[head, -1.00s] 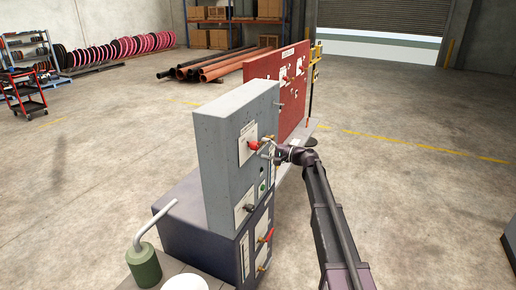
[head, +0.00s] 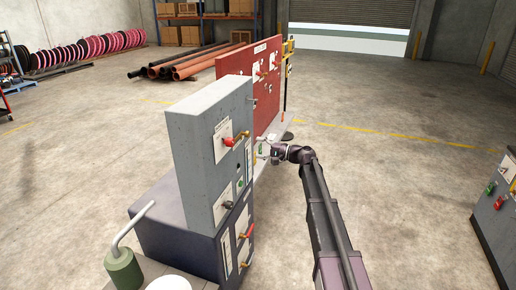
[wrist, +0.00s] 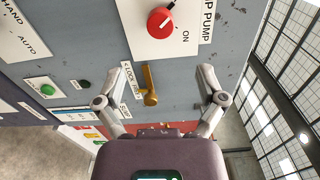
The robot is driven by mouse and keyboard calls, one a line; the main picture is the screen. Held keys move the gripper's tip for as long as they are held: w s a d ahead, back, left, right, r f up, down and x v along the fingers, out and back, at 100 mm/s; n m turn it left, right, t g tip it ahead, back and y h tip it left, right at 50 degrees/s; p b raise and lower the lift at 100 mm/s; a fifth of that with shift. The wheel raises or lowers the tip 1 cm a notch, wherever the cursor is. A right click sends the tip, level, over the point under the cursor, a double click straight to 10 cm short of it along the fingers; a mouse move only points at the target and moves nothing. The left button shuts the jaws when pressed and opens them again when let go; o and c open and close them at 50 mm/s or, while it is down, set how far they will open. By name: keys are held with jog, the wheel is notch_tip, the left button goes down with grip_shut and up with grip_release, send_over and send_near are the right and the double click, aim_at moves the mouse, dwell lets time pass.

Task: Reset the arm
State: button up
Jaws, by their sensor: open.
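My gripper (head: 263,149) is open and empty, just right of the grey control panel (head: 195,125) in the head view. A gap shows between it and the panel's red handle (head: 228,142) and brass lever (head: 243,134). In the wrist view my gripper (wrist: 168,78) has its two fingers spread wide. A brass lever (wrist: 150,85) on the panel shows between them, touching neither. A red knob (wrist: 160,22) on a white plate marked ON lies above it. The fingertips look apart from the panel face, though exact depth is hard to tell.
A red panel (head: 232,68) stands behind the grey one. A dark cabinet (head: 165,215) with a green canister (head: 123,268) beside it is at lower left. Another control cabinet (head: 495,215) stands at right. Open concrete floor (head: 400,150) lies right of my arm.

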jog(key=s+d+f+n+g+h+b, duration=0.2)
jog(key=s+f+h, duration=0.2)
jog(key=s+f, duration=0.5)
jog(key=s+d+f+n+g+h+b, duration=0.15)
jog(key=s+f+h, duration=0.25)
jog(key=s+f, duration=0.5)
jog(key=s+d+f+g+h, duration=0.1)
jog(key=s+d+f+h, duration=0.1)
jog(key=s, duration=0.4)
jog(key=s+d+f+n+h+b, duration=0.1)
jog(key=s+d+f+h, duration=0.1)
jog(key=s+d+h, duration=0.2)
jog(key=s+d+f+g+h+b, duration=0.1)
jog(key=s+d+f+h, duration=0.1)
jog(key=s+d, duration=0.4)
jog(key=s+h, duration=0.1)
jog(key=s, duration=0.2)
jog(key=shift+d+f+g, duration=0.15)
jog(key=shift+f+g, duration=0.15)
jog(key=shift+g, duration=0.05)
